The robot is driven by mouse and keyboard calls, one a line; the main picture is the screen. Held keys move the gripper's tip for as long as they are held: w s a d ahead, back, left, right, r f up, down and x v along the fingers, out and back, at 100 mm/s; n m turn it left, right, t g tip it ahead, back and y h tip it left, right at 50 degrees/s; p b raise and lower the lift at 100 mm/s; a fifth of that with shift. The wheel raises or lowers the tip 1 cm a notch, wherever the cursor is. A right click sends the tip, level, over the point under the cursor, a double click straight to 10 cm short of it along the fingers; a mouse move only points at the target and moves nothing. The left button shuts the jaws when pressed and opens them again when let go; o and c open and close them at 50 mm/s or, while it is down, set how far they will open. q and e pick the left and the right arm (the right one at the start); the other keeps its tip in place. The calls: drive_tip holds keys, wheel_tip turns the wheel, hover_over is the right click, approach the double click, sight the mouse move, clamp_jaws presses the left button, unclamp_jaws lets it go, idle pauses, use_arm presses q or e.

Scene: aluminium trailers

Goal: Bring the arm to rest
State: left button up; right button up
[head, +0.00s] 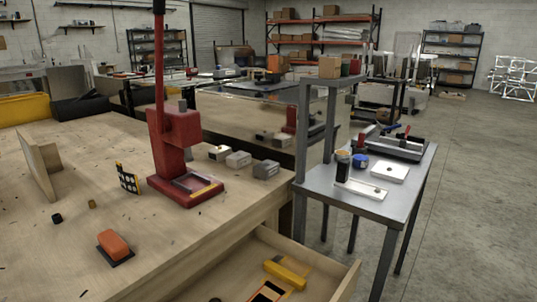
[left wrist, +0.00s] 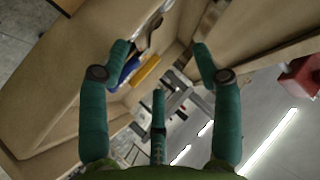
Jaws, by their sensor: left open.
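My left gripper (left wrist: 161,52) shows in the left wrist view, with its teal fingers spread apart and nothing between them. Beyond the fingers is the open wooden drawer, with a yellow thing (left wrist: 146,71) and a blue thing (left wrist: 128,69) showing near the left finger. In the head view the drawer (head: 347,283) is pulled out from the workbench and holds a yellow tool (head: 285,273) and a dark and orange thing (head: 268,292). Neither gripper shows in the head view. My right gripper is in no frame.
The wooden workbench (head: 80,160) carries a red press (head: 175,140), an orange block (head: 113,244), an upright board (head: 39,165) and several small grey blocks. A metal table (head: 330,178) with parts stands right of the drawer. The concrete floor (head: 480,190) is clear at right.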

use_arm(q)
drive_tip(key=s+a+f+n+g, duration=0.1)
drive_tip(key=s+f+n+g, duration=0.1)
drive_tip(key=s+f+g, duration=0.45)
drive_tip(key=s+a+f+n+g, duration=0.1)
drive_tip(key=s+f+n, duration=0.15)
drive_tip(key=s, duration=0.65)
wheel_tip(320, 180, down, 20)
drive_tip(key=s+g+p, duration=0.2)
drive_tip(key=s+p, duration=0.1)
drive_tip(key=p, duration=0.1)
drive_tip(key=s+a+f+p, duration=0.1)
drive_tip(key=s+f+p, duration=0.1)
drive_tip(key=s+f, duration=0.3)
drive_tip(key=s+a+f+g+p, duration=0.1)
drive_tip(key=s+f, duration=0.4)
drive_tip(key=s, duration=0.6)
drive_tip(key=shift+f+m+p, duration=0.25)
drive_tip(key=shift+m+p, duration=0.1)
drive_tip(key=shift+p, duration=0.1)
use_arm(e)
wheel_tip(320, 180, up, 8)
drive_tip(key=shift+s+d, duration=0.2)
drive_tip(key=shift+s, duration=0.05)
